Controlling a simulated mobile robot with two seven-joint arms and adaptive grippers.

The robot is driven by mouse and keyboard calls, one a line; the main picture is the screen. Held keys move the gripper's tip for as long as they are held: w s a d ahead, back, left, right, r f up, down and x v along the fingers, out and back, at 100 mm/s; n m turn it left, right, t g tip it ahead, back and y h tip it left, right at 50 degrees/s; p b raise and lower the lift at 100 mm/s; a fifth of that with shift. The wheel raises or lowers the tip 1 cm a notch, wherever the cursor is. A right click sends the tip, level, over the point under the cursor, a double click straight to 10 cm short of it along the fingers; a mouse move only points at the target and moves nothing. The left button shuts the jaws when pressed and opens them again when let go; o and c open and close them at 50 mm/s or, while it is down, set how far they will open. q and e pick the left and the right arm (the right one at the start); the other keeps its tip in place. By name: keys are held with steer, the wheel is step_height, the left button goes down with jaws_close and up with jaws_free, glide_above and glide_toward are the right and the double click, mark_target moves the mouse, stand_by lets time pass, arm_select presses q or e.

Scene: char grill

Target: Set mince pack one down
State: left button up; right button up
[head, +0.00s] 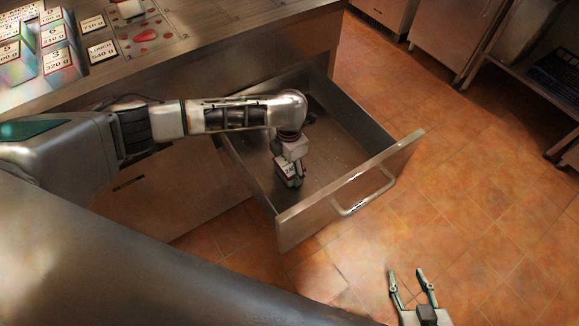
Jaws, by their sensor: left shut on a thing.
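My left gripper (290,158) reaches down into the open steel drawer (352,190). My arm hides part of the drawer's back left. My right gripper (411,275) is open and empty over the tiled floor at the bottom right.
The counter (200,55) at the top left carries several labelled packs (57,50) and a flat board with a red picture (145,32). The drawer front with its handle (365,200) sticks out over the floor. Cabinets (455,35) and a shelf rack stand at the top right. The tiled floor (460,150) between is clear.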

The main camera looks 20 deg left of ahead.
arm_select(q)
steer(key=shift+f, duration=0.1)
steer(key=o, duration=1.3)
arm_select(e)
steer(key=shift+f, duration=0.1)
arm_select(q)
step_height(320, 180, up, 12)
steer(key=p, duration=0.3)
arm_select(e)
steer(key=shift+s+a+r, duration=0.15)
steer(key=shift+a+r, duration=0.05)
steer(key=shift+r, duration=0.75)
steer(key=shift+s+f, duration=0.1)
